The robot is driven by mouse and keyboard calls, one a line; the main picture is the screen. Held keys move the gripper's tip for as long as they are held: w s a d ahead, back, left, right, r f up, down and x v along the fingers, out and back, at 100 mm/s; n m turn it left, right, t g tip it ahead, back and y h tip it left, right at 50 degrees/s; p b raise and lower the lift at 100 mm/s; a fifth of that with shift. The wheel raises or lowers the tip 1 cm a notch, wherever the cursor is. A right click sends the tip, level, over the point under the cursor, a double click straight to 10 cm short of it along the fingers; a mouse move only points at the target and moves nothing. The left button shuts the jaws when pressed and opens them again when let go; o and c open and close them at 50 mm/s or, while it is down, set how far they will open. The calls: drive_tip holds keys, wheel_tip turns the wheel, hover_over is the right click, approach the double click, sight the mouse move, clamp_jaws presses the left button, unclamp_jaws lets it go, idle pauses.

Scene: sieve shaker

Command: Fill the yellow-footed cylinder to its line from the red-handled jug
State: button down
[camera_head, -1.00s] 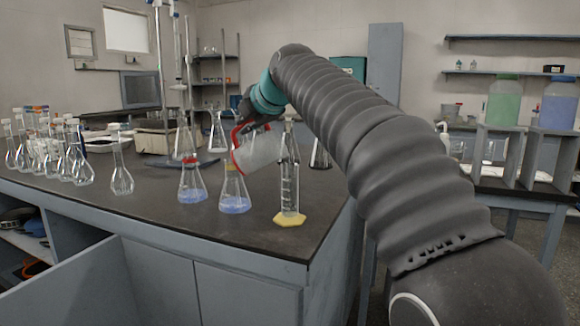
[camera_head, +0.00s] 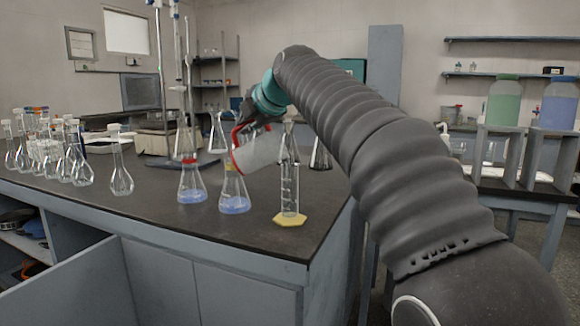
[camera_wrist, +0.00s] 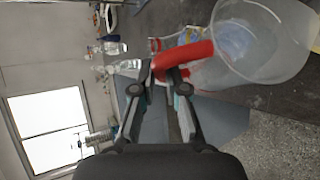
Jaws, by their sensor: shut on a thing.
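The yellow-footed cylinder (camera_head: 289,190) stands upright on the dark bench near its front right corner. It is clear, with marks up its side, and I cannot make out liquid in it. The red-handled jug (camera_head: 256,152) is held up beside the cylinder's upper part, tilted with its mouth toward the cylinder. My gripper (camera_head: 250,112) is shut on the jug's red handle, which shows in the wrist view, where the jug (camera_wrist: 262,40) is clear and wide-mouthed. My gripper's fingers (camera_wrist: 160,88) sit at the handle there. Whether liquid is flowing cannot be made out.
Two conical flasks with blue liquid, one red-collared (camera_head: 191,182) and one yellow-collared (camera_head: 234,192), stand left of the cylinder, close under the jug. Several clear flasks (camera_head: 80,160) stand at the bench's left. A burette stand (camera_head: 160,90) rises behind. The front middle of the bench is clear.

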sight(238, 149)
drive_tip(key=shift+d, duration=0.1)
drive_tip(key=shift+r+p, duration=0.25)
drive_tip(key=shift+p, duration=0.1)
drive_tip(key=p, duration=0.1)
drive_tip(key=a+h+p, duration=0.1)
drive_tip(key=p, duration=0.1)
drive_tip(key=shift+a+r+n, duration=0.15)
drive_tip(key=shift+r+n, duration=0.1)
drive_tip(key=shift+n, duration=0.15)
drive_tip(key=shift+a+f+n+g+h+p, duration=0.25)
drive_tip(key=shift+f+h, duration=0.2)
drive_tip(key=shift+f, duration=0.35)
drive_tip(key=shift+a+f+n+g+h+p, duration=0.15)
drive_tip(key=shift+a+f+n+h, duration=0.25)
drive_tip(key=shift+f, duration=0.35)
drive_tip(key=a+f+n+h, duration=0.3)
drive_tip(key=a+f+h, duration=0.3)
drive_tip(key=h, duration=0.1)
drive_tip(key=shift+a, duration=0.4)
drive_tip(key=shift+f+n, duration=0.1)
drive_tip(key=shift+n, duration=0.15)
